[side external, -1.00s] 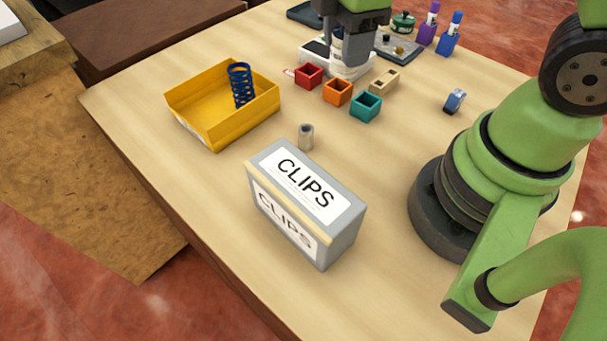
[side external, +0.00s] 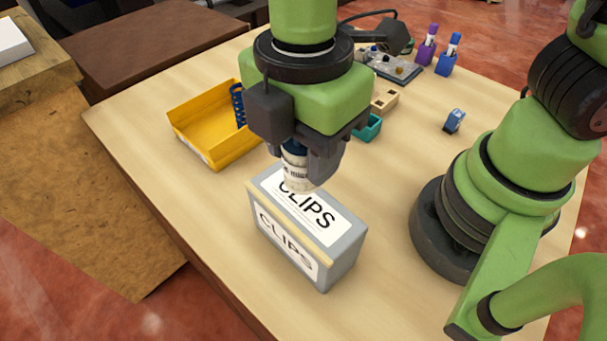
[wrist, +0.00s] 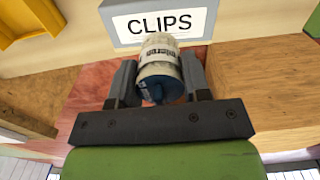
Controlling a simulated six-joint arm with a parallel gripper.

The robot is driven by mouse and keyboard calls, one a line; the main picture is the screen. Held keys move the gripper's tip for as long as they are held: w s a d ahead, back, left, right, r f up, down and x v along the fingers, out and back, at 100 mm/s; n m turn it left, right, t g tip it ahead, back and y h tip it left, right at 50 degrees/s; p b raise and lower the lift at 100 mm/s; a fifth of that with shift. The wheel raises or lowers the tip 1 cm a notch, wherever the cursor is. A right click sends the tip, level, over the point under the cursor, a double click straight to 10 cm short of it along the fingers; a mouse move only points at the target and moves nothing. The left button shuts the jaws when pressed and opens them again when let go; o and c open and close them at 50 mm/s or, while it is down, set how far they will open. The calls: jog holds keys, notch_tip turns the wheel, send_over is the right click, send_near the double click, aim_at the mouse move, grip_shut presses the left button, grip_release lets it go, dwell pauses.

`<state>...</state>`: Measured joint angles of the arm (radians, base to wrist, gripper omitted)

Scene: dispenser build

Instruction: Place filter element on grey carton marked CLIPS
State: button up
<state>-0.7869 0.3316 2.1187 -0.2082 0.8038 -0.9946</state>
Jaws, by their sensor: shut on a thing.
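The filter element is a white cylinder with dark print and a blue end (side external: 298,174). My gripper (side external: 312,165) is shut on it and holds it upright over the far part of the grey carton marked CLIPS (side external: 341,262). In the side external view its lower end overlaps the carton's top label; I cannot tell whether it touches. In the wrist view the filter element (wrist: 159,66) sits between both fingers (wrist: 158,85), with the carton (wrist: 122,28) beyond it. My gripper hides part of the carton's far end.
A yellow bin (side external: 208,146) with a blue spring (side external: 238,104) stands behind left. A teal box (side external: 369,128), a tan block (side external: 384,100), a small blue part (side external: 454,121) and a grey tray (side external: 397,68) lie behind.

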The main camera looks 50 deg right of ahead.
aim_at(304, 178)
jog(key=shift+f, duration=2.25)
jog(key=o, duration=0.9)
jog(key=shift+f, duration=0.15)
notch_tip(304, 178, up, 12)
jog(key=shift+r, duration=0.2)
jog(key=shift+s+d+r+m+t+y, duration=0.5)
jog(key=shift+d+r+m+t, duration=0.6)
jog(key=shift+d+m, duration=2.05)
jog(key=shift+s+d+r+m+t+y, duration=0.15)
jog(key=shift+s+d+r+m+t, duration=1.05)
jog(key=shift+m, duration=3.05)
jog(key=shift+s+d+r+m+t+y, duration=0.15)
jog(key=shift+d+r+m+t+y, duration=0.3)
jog(key=shift+d+m+t, duration=1.95)
